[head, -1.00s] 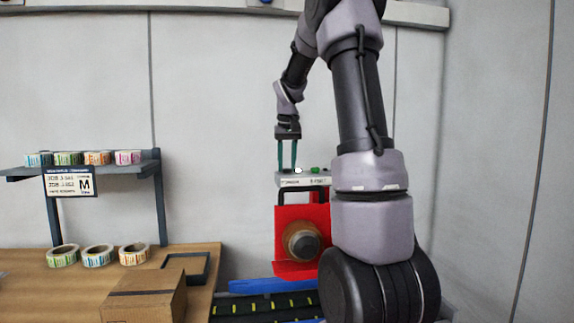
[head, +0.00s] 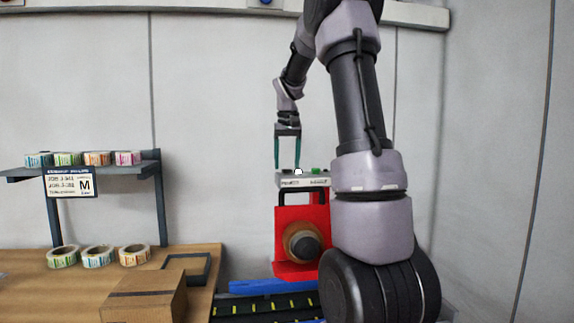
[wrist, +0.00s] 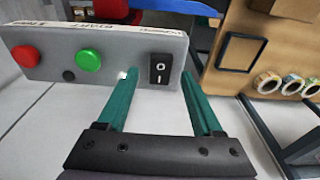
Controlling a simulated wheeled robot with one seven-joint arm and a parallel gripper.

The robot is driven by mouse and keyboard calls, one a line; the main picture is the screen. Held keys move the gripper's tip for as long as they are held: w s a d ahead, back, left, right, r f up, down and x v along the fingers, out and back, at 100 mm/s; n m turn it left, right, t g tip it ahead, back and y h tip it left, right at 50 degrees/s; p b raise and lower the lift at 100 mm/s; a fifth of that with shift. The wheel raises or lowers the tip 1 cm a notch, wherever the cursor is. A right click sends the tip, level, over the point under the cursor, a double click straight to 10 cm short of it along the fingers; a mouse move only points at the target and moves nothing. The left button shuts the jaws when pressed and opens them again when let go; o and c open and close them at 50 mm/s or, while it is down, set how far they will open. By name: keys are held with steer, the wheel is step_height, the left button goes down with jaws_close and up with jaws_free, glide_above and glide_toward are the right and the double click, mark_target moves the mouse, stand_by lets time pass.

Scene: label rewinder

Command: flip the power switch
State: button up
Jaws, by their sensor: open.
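The power switch (wrist: 160,68) is a black rocker marked O and I on the grey control panel (wrist: 50,64) in the wrist view. A small lit white lamp (wrist: 122,75) sits beside it, partly behind one finger. My gripper (wrist: 160,80) is open, its two green fingers reaching toward the panel on either side of the switch. Nothing is between the fingers but the switch behind them; I cannot tell whether they touch the panel. In the head view, my gripper (head: 287,168) hangs just above the panel (head: 303,182), on top of the red machine (head: 290,222).
A green button (wrist: 88,60) and a red button (wrist: 26,56) are on the same panel. A wooden table (head: 60,285) with label rolls (head: 98,255), a cardboard box (head: 145,297) and a dark frame (head: 188,265) stands to the left. A conveyor (head: 262,305) lies below the machine.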

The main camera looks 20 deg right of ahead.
step_height(320, 180, up, 10)
steer(key=s, duration=0.1)
steer(key=shift+a+f, duration=0.15)
steer(key=shift+a, duration=0.05)
steer(key=shift+s, duration=0.1)
steer(key=s+a+t+y, duration=0.1)
steer(key=s+a+t, duration=0.2)
steer(key=s+a, duration=0.8)
steer(key=s+a+f+t, duration=0.1)
steer(key=s+a+f, duration=0.1)
steer(key=s, duration=0.5)
steer(key=s+a+f+m+t+y, duration=0.1)
steer(key=s+f, duration=0.3)
steer(key=s, duration=0.4)
steer(key=shift+a+f+t, duration=0.3)
steer(key=shift+a+f, duration=0.05)
steer(key=shift+a, duration=0.2)
